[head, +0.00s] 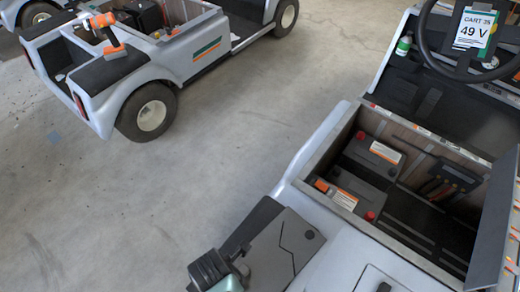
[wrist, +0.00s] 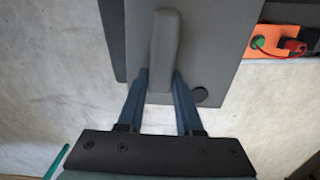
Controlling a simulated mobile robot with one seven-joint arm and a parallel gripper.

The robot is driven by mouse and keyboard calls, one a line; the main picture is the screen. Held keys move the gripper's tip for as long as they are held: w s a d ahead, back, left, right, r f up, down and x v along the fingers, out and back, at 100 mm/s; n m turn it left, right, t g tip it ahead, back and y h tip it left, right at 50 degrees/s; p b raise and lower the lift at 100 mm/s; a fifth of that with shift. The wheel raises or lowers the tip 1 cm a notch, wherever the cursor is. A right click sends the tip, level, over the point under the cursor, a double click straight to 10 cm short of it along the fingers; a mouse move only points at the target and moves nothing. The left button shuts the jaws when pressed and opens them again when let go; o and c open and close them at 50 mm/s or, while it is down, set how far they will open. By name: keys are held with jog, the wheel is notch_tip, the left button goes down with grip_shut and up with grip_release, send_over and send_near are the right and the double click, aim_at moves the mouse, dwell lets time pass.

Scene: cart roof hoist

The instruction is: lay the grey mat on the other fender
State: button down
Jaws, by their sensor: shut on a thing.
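The grey mat (head: 283,248) is a flat grey sheet with a round black spot and a raised ridge. In the head view it is at the bottom centre, over a black pad (head: 250,222) on the near cart's fender. I cannot tell whether it touches the pad. My gripper (head: 238,268) is at the mat's left edge. In the wrist view my gripper (wrist: 162,78) has its blue fingers on both sides of the ridge of the mat (wrist: 212,45), shut on it. My gripper hides part of the mat's left side in the head view. The other fender cannot be identified for certain.
The near cart's open bay (head: 345,135) holds batteries (head: 375,155) right of the mat. An upright dark panel (head: 497,225) stands at the right. A second cart (head: 150,65) stands at upper left, with an orange drill (head: 108,35) on its black pad. The floor between is clear.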

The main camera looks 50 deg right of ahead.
jog(key=shift+s+d+r+n, duration=0.2)
jog(key=shift+d+n, duration=0.05)
jog(key=shift+n, duration=0.55)
notch_tip(320, 180, down, 10)
jog(key=shift+b, duration=0.85)
jog(key=c, duration=0.6)
grip_release()
jog(key=shift+o, duration=0.2)
